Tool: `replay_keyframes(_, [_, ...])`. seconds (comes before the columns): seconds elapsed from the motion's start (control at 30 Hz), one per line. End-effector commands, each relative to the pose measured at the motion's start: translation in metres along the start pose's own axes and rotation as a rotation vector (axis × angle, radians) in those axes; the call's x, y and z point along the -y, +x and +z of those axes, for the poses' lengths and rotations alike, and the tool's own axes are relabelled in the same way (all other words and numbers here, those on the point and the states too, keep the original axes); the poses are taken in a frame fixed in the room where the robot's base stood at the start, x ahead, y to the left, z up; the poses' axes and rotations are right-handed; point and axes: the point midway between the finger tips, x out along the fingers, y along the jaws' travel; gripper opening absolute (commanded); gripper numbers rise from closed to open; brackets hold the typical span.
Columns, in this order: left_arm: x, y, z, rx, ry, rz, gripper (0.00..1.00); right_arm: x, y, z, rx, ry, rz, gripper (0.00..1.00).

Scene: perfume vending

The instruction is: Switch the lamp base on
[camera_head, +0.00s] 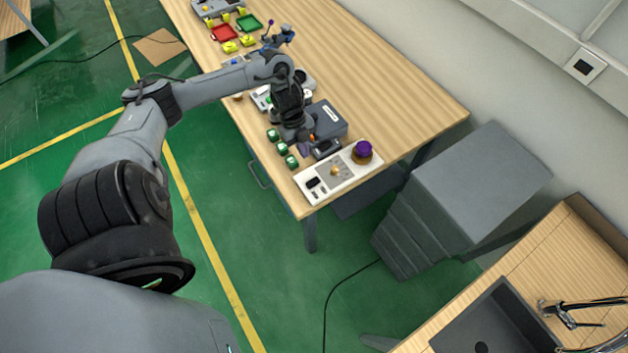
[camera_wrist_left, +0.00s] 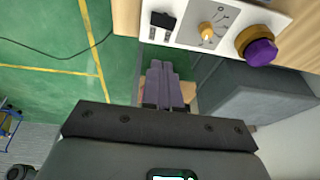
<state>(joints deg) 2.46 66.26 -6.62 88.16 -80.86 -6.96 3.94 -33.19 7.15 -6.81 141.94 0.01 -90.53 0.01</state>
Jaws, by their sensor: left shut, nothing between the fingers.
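A white panel (camera_head: 345,184), which I take to be the lamp base, lies at the table's near corner. It carries a black switch (camera_head: 313,183), an orange dial knob (camera_head: 334,170) and a purple-topped, gold-sided round knob (camera_head: 362,149). In the left wrist view the switch (camera_wrist_left: 163,20), dial knob (camera_wrist_left: 207,31) and purple knob (camera_wrist_left: 258,48) show at the top. My left gripper (camera_wrist_left: 163,72) is shut and empty, its fingertips below the panel's edge in that view, beside the switch. Whether the switch is on cannot be told. My right gripper is not in view.
Several green-topped items (camera_head: 282,148) stand along the table edge left of my gripper. A grey box (camera_head: 328,117) sits behind it. Red (camera_head: 223,33) and green (camera_head: 249,23) trays with yellow items lie farther back. A grey cabinet (camera_head: 482,170) stands right of the table (camera_head: 400,100).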

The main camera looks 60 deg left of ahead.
Motion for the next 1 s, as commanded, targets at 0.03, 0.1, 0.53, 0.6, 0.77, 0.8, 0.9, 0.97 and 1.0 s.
replay_keyframes(0.03, [0.004,0.001,0.002,0.004,0.003,-0.010,0.00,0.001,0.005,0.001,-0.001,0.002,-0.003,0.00])
replay_keyframes(0.1, [0.007,0.000,0.002,0.005,0.005,-0.016,0.00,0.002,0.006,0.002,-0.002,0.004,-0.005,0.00])
replay_keyframes(0.53, [0.008,0.000,0.001,0.004,0.006,-0.020,0.00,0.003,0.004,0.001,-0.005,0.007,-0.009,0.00])
replay_keyframes(0.6, [0.008,0.003,0.000,0.003,0.006,-0.020,0.00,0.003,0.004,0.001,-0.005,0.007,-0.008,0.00])
replay_keyframes(0.77, [0.009,0.017,0.000,0.001,0.004,-0.020,0.00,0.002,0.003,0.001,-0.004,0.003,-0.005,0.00])
replay_keyframes(0.8, [0.009,0.023,0.000,0.001,0.004,-0.019,0.00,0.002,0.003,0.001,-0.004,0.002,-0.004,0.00])
replay_keyframes(0.9, [0.009,0.040,0.000,0.000,0.003,-0.019,0.00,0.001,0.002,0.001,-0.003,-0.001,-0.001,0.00])
replay_keyframes(0.97, [0.009,0.051,-0.001,-0.001,0.004,-0.018,0.00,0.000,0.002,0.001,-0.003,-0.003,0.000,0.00])
replay_keyframes(1.0, [0.009,0.059,0.000,0.000,0.003,-0.019,0.00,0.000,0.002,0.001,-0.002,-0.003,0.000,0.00])
